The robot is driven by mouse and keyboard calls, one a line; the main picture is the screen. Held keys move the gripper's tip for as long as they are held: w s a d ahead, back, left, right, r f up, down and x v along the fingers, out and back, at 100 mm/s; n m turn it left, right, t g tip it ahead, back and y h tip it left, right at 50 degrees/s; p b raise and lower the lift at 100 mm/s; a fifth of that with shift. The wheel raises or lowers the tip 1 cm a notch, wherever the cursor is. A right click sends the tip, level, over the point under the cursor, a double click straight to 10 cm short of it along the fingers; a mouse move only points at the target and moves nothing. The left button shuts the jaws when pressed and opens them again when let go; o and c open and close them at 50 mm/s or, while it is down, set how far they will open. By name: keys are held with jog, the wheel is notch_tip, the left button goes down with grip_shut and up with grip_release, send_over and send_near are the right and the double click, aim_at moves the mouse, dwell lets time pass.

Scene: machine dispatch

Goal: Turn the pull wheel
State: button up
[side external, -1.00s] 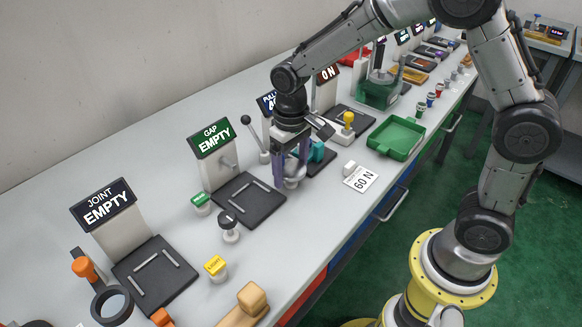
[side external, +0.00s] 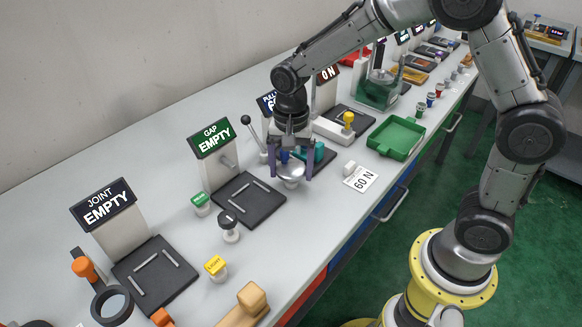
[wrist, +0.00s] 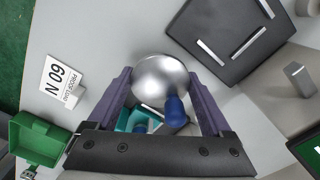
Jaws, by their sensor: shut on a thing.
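The pull wheel (side external: 291,180) is a silver, rounded wheel, low over the bench in front of the pull display (side external: 266,102). It also shows in the wrist view (wrist: 160,74). My gripper (side external: 290,170) points down with its two purple fingers on opposite sides of the wheel, shut on it. A blue part (wrist: 175,109) shows beside the wheel, between the fingers. A teal block (wrist: 138,120) lies partly hidden behind the gripper. The pull display is partly covered by my arm, and its reading is only partly visible.
A white card reading 60 N (side external: 361,178) lies to the right, with a small white block beside it. A green tray (side external: 396,138) stands farther right. The black pad (side external: 249,199) of the GAP station and a black-topped button (side external: 229,226) are to the left.

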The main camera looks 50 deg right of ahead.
aim_at(291, 168)
jog(key=shift+r+m, duration=0.1)
jog(key=shift+m, duration=2.1)
jog(key=o, duration=1.2)
jog(key=shift+c, duration=0.2)
notch_tip(291, 168, up, 14)
